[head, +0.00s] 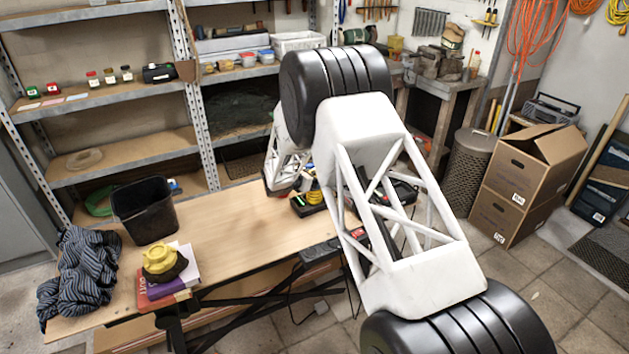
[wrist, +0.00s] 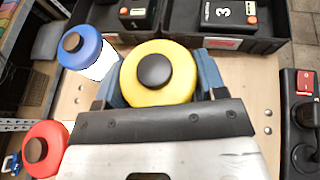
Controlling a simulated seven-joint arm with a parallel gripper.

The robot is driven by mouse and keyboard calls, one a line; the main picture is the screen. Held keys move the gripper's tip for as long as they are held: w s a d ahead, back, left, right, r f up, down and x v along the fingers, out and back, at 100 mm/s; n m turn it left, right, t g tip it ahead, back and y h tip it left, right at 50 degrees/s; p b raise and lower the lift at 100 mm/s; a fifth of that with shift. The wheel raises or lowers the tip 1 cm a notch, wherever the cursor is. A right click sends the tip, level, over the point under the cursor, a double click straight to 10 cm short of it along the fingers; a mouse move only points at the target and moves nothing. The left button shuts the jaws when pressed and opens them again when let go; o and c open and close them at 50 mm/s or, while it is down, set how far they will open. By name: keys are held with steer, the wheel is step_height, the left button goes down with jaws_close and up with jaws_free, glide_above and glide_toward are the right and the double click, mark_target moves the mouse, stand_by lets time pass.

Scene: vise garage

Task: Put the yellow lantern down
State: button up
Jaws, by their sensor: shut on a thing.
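The yellow lantern (wrist: 182,84), a round yellow body with a dark cap, sits between the two blue fingers of my gripper (wrist: 159,78) in the wrist view. The fingers are shut on its sides. I look at it from above, so its base is hidden, and I cannot tell whether it touches the wooden table. A blue lantern-like item (wrist: 82,48) stands just to its left, and a red one (wrist: 45,150) is at the lower left. In the head view my arm hides most of the gripper area.
Black trays (wrist: 228,45) with numbered boxes lie just beyond the lantern. A power strip (wrist: 302,125) with a red switch is at the right. On the table (head: 226,222), a black bin (head: 145,212), stacked books (head: 165,285) and striped cloth (head: 80,270) occupy the left; the middle is clear.

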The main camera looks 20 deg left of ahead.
steer(key=shift+f, duration=0.25)
steer(key=shift+f, duration=0.3)
steer(key=o, duration=1.4)
steer(key=shift+r, duration=0.1)
steer(key=shift+r, duration=0.2)
steer(key=v, duration=1.2)
